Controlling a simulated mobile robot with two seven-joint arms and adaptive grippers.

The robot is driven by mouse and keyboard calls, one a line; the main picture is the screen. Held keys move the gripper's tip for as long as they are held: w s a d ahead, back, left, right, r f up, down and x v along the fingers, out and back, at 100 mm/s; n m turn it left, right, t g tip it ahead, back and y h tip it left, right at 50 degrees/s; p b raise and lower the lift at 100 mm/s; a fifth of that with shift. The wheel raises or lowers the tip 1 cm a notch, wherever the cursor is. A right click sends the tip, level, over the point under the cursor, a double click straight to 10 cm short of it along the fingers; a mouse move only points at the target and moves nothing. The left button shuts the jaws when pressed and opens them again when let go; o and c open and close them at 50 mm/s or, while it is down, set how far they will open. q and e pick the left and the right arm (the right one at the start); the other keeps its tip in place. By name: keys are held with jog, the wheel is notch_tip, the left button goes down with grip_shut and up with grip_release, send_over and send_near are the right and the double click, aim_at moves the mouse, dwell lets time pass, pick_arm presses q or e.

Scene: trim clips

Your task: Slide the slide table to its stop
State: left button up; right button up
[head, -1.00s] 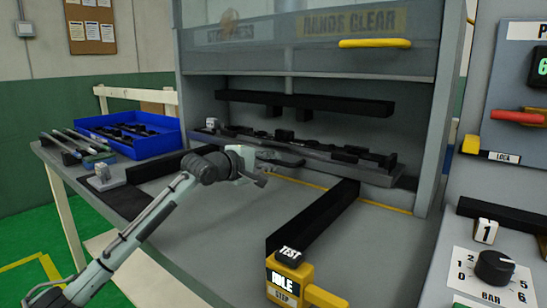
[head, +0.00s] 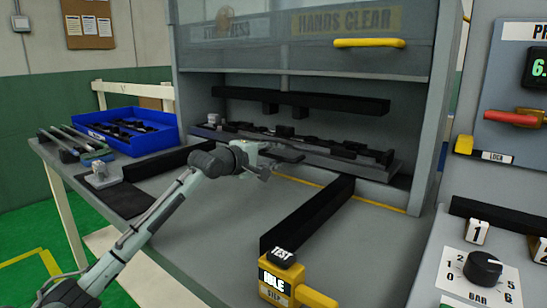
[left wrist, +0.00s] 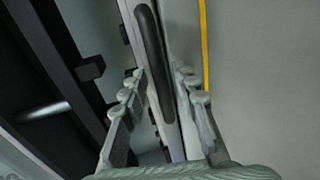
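The slide table (head: 347,170) is a long grey plate bearing several black parts. It lies inside the press opening, under a black beam. A dark handle (head: 288,155) sticks out at its front edge. My left gripper (head: 262,166) is at this handle, reaching in from the left. In the left wrist view the dark handle bar (left wrist: 154,65) runs between the spread fingers (left wrist: 166,95) of my left gripper. The fingers are apart, one on each side of the bar, with no clear contact. The slide's stop cannot be made out. My right gripper is not in view.
A blue tray (head: 168,136) with black parts stands at the left of the bench. Black rails (head: 310,214) border the open grey bench top. A yellow post (head: 275,280) with a TEST button stands at the front. A raised guard with a yellow handle (head: 369,43) hangs above.

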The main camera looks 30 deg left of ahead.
pick_arm(q)
jog(key=shift+s, duration=0.1)
jog(key=v, duration=1.2)
jog(key=shift+f, duration=0.1)
dwell(0.3)
